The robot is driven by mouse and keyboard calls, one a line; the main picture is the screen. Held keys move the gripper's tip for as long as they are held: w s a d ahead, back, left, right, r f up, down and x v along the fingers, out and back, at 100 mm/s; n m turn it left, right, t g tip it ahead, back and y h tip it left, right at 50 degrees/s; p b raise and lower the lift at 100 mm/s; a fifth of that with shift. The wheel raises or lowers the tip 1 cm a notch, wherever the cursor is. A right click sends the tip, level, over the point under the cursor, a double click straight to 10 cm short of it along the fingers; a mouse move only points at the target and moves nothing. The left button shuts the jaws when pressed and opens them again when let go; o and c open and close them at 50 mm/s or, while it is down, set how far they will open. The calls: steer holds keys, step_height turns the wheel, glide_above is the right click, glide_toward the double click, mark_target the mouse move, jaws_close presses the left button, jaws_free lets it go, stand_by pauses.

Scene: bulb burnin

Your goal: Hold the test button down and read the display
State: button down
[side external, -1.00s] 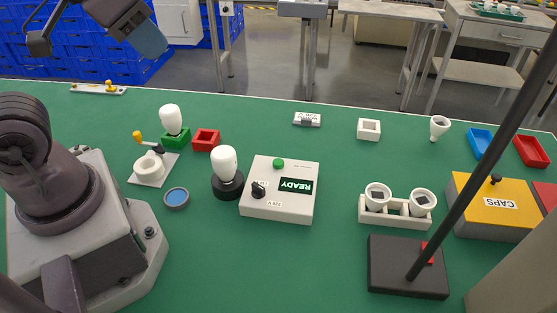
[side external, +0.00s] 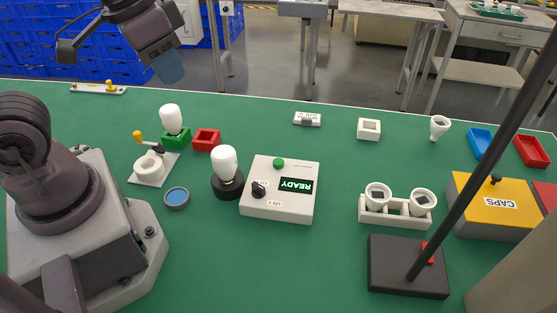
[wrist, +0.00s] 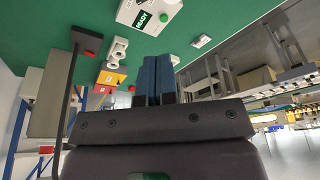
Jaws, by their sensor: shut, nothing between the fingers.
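The white test box (side external: 280,206) stands on the green table in the middle of the side external view. Its green button (side external: 278,163) is on the top at the back and also shows in the wrist view (wrist: 164,17). Its dark display (side external: 296,185) reads READY in green; it also shows in the wrist view (wrist: 142,19). A black knob (side external: 258,189) sits on the box's left side. My gripper (side external: 170,68) is raised high at the upper left, well away from the button. Its blue fingers (wrist: 157,75) are together and empty.
A white bulb (side external: 224,160) stands in a black round base just left of the box. Another bulb (side external: 171,118) stands in a green holder. A dark post (side external: 480,155) rises at the right. The table between box and cup rack (side external: 397,218) is clear.

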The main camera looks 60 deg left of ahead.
steer(key=w+a+f+m, duration=0.1)
steer(key=w+f+m, duration=0.2)
steer(key=w+f, duration=0.55)
steer(key=m+t+h, duration=0.1)
steer(key=m+t, duration=0.5)
steer(key=m, duration=0.1)
glide_above(279, 163)
step_height(279, 163, down, 7)
steer(key=shift+r+m, duration=0.1)
steer(key=shift+m, duration=0.2)
steer(key=shift+f, duration=4.4)
steer(key=shift+f, duration=0.15)
steer(key=shift+f, duration=0.25)
steer(key=shift+s+f, duration=0.1)
steer(key=shift+f, duration=0.35)
